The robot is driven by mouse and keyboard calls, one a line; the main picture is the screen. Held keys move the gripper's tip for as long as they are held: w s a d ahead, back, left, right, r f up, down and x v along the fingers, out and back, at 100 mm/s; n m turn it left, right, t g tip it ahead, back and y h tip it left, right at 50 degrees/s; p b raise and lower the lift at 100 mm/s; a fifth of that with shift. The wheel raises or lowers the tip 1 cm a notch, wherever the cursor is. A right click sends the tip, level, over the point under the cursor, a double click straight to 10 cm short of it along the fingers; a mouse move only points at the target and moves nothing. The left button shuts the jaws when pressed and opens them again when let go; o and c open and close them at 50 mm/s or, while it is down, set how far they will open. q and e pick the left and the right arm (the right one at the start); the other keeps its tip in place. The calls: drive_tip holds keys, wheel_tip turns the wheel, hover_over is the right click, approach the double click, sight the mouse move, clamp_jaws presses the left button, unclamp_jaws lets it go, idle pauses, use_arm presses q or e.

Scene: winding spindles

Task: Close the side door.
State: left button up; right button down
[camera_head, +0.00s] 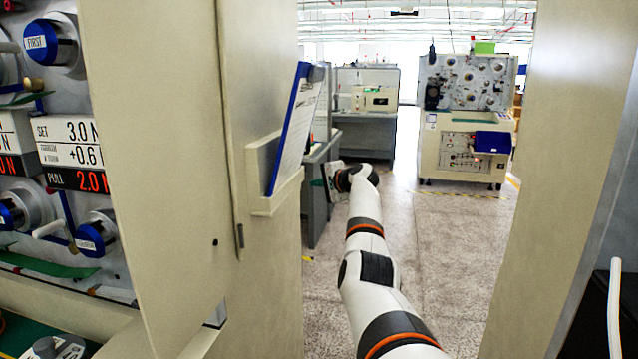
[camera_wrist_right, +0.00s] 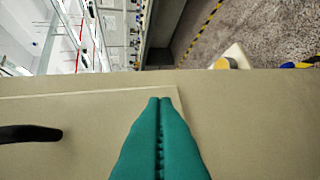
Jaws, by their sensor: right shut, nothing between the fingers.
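A tall beige panel (camera_head: 150,170) stands at the left, beside the machine face with its knobs and readouts. A second beige panel (camera_head: 262,90) adjoins it and carries a holder with a blue clipboard (camera_head: 290,130). Another beige panel (camera_head: 560,170) stands at the right; I cannot tell which is the side door. My right arm reaches forward between them. Its gripper (camera_head: 332,183) is small and partly hidden beyond the clipboard panel. In the right wrist view, the teal fingers (camera_wrist_right: 160,101) are shut and empty over a beige panel (camera_wrist_right: 240,130) with a black handle (camera_wrist_right: 28,134); contact is unclear. My left gripper is out of view.
A grey bench (camera_head: 318,200) stands beyond the clipboard panel. A machine on a beige cabinet (camera_head: 465,155) stands farther back at the right. The speckled floor (camera_head: 430,250) between the panels is open apart from my arm.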

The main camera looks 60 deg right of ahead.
use_arm(q)
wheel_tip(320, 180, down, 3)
drive_tip(key=b, duration=0.3)
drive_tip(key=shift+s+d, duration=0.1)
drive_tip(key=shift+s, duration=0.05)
use_arm(e)
drive_tip(key=s+d+r, duration=0.2)
drive_tip(key=s+r, duration=0.1)
drive_tip(key=s, duration=0.6)
drive_tip(key=shift+d, duration=0.35)
drive_tip(key=shift+s+f, duration=0.15)
drive_tip(key=shift+s, duration=0.05)
